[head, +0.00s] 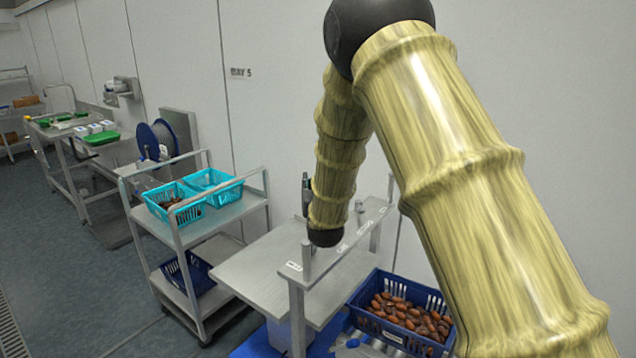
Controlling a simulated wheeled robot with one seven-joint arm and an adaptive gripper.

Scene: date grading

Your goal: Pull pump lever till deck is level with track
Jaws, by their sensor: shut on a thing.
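My forearm comes down in front of the wall and hides most of my gripper. A narrow dark part (306,195) shows just left of my wrist and looks like a piece of my gripper. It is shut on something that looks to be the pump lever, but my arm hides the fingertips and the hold. A flat grey deck (255,275) lies below and left of my wrist. A grey rail with small labels (350,243) and upright posts runs along its right side. I cannot tell which part is the track, or whether the deck is level with it.
A grey trolley (238,213) with turquoise baskets (213,183) stands left of the deck, a dark blue basket on its lower shelf. A blue crate of dates (440,349) sits to the right. A cable reel (157,140) and benches stand further back. The floor at left is clear.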

